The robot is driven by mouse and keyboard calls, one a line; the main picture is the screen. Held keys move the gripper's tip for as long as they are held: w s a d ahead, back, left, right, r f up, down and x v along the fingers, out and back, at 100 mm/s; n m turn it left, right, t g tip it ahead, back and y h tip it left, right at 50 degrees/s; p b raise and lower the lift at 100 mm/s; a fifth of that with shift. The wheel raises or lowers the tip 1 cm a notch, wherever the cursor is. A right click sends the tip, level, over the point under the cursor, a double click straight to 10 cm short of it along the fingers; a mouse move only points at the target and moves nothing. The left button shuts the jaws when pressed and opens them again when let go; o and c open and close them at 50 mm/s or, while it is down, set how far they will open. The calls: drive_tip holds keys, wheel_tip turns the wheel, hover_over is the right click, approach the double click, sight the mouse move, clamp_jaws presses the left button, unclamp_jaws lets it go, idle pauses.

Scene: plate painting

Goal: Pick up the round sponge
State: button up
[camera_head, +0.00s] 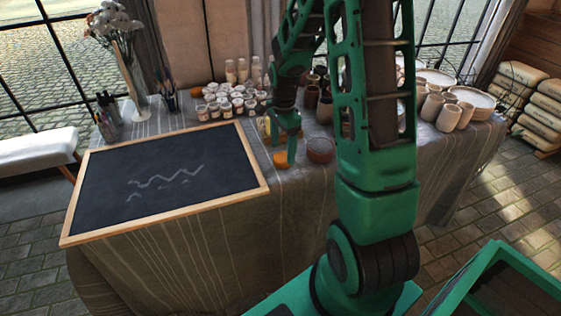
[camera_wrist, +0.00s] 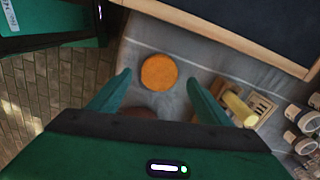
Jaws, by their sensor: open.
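The round sponge is an orange disc. In the wrist view the sponge (camera_wrist: 159,72) lies flat on the grey tablecloth, ahead of and between my two green fingertips. In the head view the sponge (camera_head: 282,159) shows near the table's front edge, partly hidden by my gripper. My gripper (camera_head: 287,143) points down just above it. In the wrist view my gripper (camera_wrist: 158,82) is open, with a finger on each side and nothing held. I cannot tell the exact height between the fingers and the sponge.
A framed blackboard (camera_head: 165,178) lies left of the sponge. A reddish-brown bowl (camera_head: 321,150) stands close on the right. Several small paint jars (camera_head: 226,103) are behind, and cups (camera_head: 432,108) stand at the right. A yellow roller (camera_wrist: 238,108) lies near the right finger.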

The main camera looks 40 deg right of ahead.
sight(282, 156)
drive_tip(key=shift+f, duration=1.6)
drive_tip(key=c, duration=1.2)
drive_tip(key=shift+r, duration=0.2)
drive_tip(key=r, duration=0.4)
drive_tip(key=shift+a+r, duration=0.15)
drive_tip(key=shift+a, duration=0.05)
drive_tip(key=s+a+r, duration=0.3)
drive_tip(key=a+r, duration=0.3)
drive_tip(key=a, duration=0.5)
drive_tip(key=shift+r, duration=0.2)
